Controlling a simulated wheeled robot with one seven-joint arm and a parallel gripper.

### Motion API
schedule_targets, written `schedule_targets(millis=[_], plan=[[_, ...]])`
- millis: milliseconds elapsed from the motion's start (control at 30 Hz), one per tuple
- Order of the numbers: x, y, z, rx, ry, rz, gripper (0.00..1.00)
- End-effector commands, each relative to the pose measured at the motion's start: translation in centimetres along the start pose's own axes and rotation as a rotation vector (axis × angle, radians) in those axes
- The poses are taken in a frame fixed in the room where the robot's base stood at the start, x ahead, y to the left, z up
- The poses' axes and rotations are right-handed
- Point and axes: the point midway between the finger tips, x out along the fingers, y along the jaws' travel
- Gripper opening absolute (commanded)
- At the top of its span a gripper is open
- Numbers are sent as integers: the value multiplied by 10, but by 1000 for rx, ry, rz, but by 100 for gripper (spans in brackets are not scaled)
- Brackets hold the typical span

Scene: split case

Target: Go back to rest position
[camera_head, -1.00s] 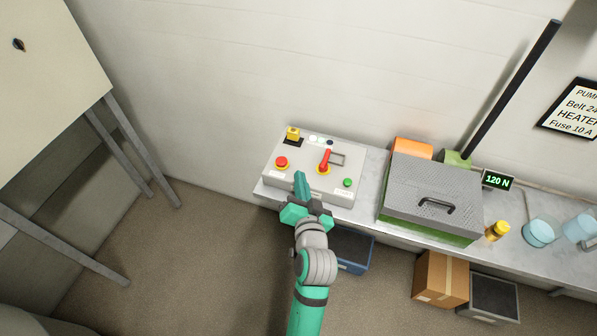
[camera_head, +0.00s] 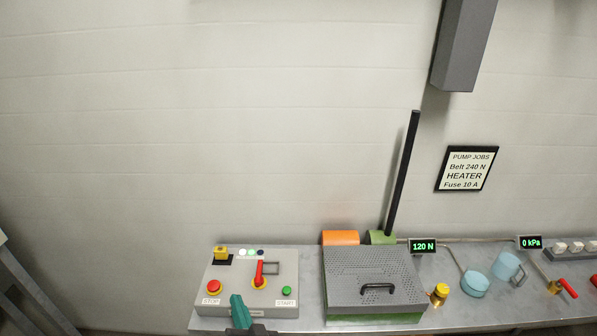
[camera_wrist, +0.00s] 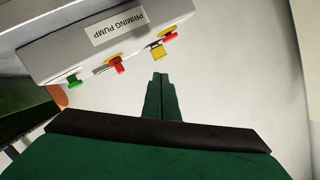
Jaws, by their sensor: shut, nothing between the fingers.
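My gripper (camera_head: 238,306) is at the bottom of the head view, in front of the grey control box (camera_head: 228,277). In the wrist view its green fingers (camera_wrist: 160,82) are together and empty, pointing toward the pale wall. The control box (camera_wrist: 98,38), labelled PRIMING PUMP, is beyond the fingertips and to the left there. It carries a red STOP button (camera_head: 214,287), a red-handled switch (camera_head: 260,272), a green START button (camera_head: 287,291) and a yellow block (camera_head: 221,253). Whether the gripper touches the box cannot be told. Most of my arm is out of view.
A grey perforated cover with a handle (camera_head: 378,289) stands right of the box on the bench (camera_head: 310,290). A black lever (camera_head: 403,175) rises behind it. Blue cups (camera_head: 506,266), a brass fitting (camera_head: 440,295) and displays stand further right.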

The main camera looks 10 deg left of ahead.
Motion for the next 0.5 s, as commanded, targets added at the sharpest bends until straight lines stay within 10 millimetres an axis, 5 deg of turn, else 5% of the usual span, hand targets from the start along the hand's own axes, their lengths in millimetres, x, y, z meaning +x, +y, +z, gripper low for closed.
schedule_targets(millis=[233, 500], plan=[[-32, 36, 23, -9, 36, 87, 0], [-110, 90, 60, -73, 107, 258, 0]])
